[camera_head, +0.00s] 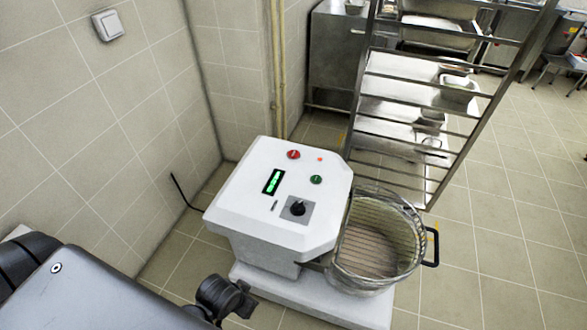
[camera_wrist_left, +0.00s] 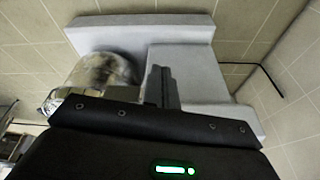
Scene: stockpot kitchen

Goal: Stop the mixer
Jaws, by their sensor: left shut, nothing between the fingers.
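The white mixer (camera_head: 250,225) stands on the floor by the tiled wall. Its sloped top panel has a red button (camera_head: 293,154), a green button (camera_head: 316,180), a lit green display (camera_head: 273,181) and a black knob (camera_head: 298,208). A small red light shows right of the red button. A wire guard (camera_head: 385,205) covers the mixer's bowl (camera_head: 338,262). My left gripper (camera_head: 236,301) is low at the near side of the mixer, apart from the buttons. In the left wrist view, its fingers (camera_wrist_left: 160,87) are together and empty before the mixer (camera_wrist_left: 195,75). My right gripper is not in view.
A metal rack (camera_head: 440,110) with shelves stands behind the bowl. A black handle (camera_head: 434,247) sticks out right of the bowl. A white switch (camera_head: 108,25) is on the left wall. Floor at right (camera_head: 510,250) is clear.

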